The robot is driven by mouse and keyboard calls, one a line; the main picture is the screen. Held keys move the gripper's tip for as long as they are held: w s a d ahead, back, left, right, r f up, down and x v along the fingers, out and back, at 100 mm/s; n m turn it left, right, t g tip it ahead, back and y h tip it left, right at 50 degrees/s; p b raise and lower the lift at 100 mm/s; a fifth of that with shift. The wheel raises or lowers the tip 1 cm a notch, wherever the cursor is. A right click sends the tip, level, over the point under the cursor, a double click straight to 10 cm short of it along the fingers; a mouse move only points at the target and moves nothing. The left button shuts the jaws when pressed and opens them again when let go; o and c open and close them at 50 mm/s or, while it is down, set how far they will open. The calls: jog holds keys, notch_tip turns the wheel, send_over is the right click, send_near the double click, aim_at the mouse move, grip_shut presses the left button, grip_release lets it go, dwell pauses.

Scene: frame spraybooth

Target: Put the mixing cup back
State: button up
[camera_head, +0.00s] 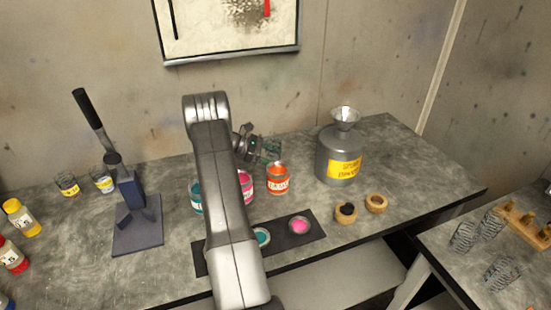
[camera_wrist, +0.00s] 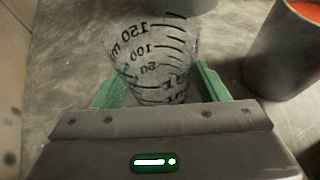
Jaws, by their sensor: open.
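The mixing cup (camera_wrist: 155,50) is clear with black graduation marks, and shows in the wrist view between the two green fingers of my gripper (camera_wrist: 157,84). The fingers are open, one on each side of the cup's lower part; I cannot tell whether either touches it. The cup appears to stand on the grey bench. In the head view, my gripper (camera_head: 268,150) is over the back of the bench, left of the grey can. The cup is hard to make out there among the green fingers.
Teal and pink tins stand partly behind my arm. A grey can with a funnel (camera_head: 338,158) is to the right. A dark mat (camera_head: 275,236) lies in front.

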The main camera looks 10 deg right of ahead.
jog(key=b+v, duration=0.2)
jog(key=v, duration=0.9)
jog(key=shift+a, duration=0.2)
